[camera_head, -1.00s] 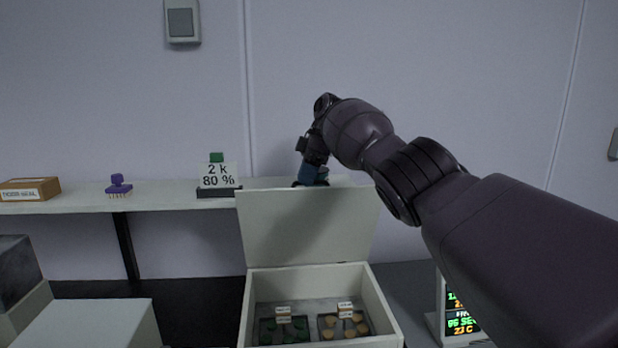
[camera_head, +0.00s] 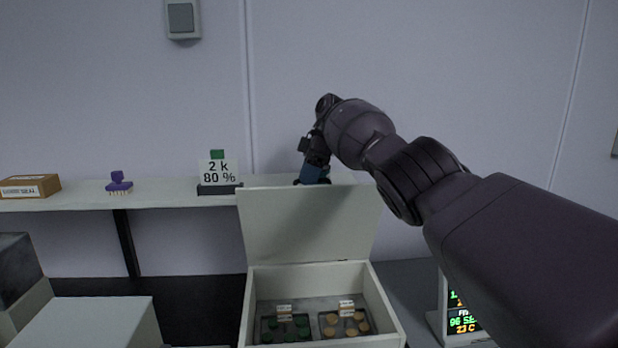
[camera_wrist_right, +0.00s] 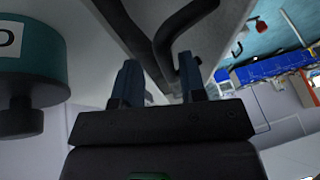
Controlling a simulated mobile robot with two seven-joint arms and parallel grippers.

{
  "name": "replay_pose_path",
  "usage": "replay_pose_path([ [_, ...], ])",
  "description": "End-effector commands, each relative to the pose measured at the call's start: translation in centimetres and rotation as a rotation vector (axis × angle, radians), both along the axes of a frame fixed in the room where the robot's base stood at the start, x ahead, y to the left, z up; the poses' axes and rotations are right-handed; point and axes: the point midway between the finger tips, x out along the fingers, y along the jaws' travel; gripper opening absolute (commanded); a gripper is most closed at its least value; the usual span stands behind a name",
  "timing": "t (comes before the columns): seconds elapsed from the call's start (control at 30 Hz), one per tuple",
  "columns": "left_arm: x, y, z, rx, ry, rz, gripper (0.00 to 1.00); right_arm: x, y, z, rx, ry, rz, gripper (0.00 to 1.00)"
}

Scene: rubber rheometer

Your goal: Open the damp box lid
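The damp box (camera_head: 387,305) is a pale, open-topped box at the lower middle of the head view. Its lid (camera_head: 308,225) stands raised and nearly upright at the back of the box. My right gripper (camera_head: 312,180) is at the top edge of the lid, its tips partly hidden behind it. In the right wrist view its two blue fingers (camera_wrist_right: 160,82) are apart, with a dark bent handle (camera_wrist_right: 163,42) just beyond and partly between them. Contact with the handle cannot be made out. My left gripper is not in view.
Inside the box are trays of green (camera_head: 285,328) and orange (camera_head: 343,325) discs with small labels. A shelf (camera_head: 80,204) behind carries a brown box (camera_head: 30,187), a purple stamp-like object (camera_head: 118,184) and a "2 k 80 %" sign (camera_head: 218,173). A lit display (camera_head: 462,318) stands at right.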

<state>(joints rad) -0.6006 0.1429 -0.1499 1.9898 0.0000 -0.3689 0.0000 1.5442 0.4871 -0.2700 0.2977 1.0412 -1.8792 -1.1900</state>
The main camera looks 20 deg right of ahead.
Motion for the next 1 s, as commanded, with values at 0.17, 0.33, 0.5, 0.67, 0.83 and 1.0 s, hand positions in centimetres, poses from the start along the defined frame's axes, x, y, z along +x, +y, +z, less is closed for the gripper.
replay_pose_path([
  [0.17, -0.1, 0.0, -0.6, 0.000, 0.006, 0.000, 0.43, 0.1, -0.1, 0.4, 0.002, -0.003, 0.002, 0.38],
  [0.33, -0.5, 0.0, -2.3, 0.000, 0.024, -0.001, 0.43, 0.3, -0.7, 1.1, 0.002, -0.001, 0.001, 0.38],
  [0.5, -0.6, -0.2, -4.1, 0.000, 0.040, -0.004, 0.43, 0.6, -1.4, 2.4, 0.001, 0.002, 0.000, 0.38],
  [0.67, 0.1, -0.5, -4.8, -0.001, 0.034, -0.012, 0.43, 0.7, -2.2, 3.6, 0.001, 0.006, -0.001, 0.38],
  [0.83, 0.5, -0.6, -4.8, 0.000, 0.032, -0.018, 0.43, 0.7, -2.3, 4.9, -0.003, 0.005, 0.004, 0.38],
  [1.0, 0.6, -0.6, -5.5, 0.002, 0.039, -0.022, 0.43, 0.8, -2.6, 5.6, -0.002, 0.005, 0.004, 0.38],
])
